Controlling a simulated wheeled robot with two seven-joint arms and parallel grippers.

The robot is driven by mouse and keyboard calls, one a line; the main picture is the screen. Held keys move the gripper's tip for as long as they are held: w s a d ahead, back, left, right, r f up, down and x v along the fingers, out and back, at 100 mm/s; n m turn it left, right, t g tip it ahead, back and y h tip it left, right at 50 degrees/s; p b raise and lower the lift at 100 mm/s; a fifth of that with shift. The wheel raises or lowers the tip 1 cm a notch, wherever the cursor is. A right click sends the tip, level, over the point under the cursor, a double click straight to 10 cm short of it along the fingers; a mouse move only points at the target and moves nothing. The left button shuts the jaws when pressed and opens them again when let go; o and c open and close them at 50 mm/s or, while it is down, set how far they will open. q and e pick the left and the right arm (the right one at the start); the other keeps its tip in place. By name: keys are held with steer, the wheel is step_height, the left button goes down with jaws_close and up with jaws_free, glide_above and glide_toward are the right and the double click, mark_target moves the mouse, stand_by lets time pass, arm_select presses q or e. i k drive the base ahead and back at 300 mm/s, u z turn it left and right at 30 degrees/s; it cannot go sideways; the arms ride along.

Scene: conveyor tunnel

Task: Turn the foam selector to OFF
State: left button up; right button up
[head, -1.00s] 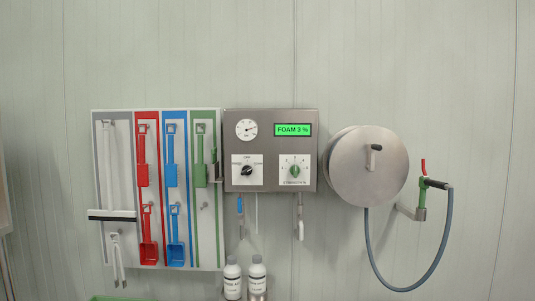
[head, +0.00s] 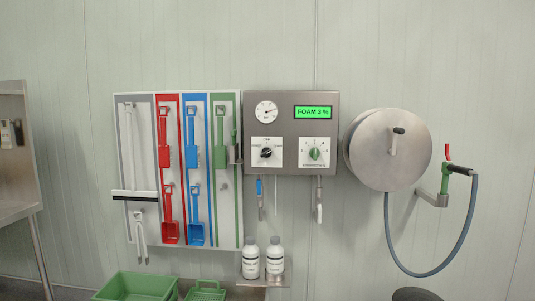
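The foam selector is a black knob (head: 266,153) on a white plate, at the lower left of a steel control box (head: 290,97) on the wall. OFF seems to be marked above the knob; the other labels are too small to read. The knob's exact pointing direction is hard to tell. The display (head: 313,112) glows green and reads FOAM 3 %. A green strength knob (head: 314,153) sits to the right of the selector. Neither of my grippers is in view.
A board of coloured tools (head: 179,100) hangs left of the box, a hose reel (head: 388,150) right. Two white bottles (head: 275,258) stand on a shelf below.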

mark_target(266, 152)
steer(key=k, duration=0.15)
steer(key=u, duration=1)
steer(key=i, duration=1.4)
steer(key=z, duration=1.1)
steer(key=i, duration=0.8)
steer(key=z, duration=0.65)
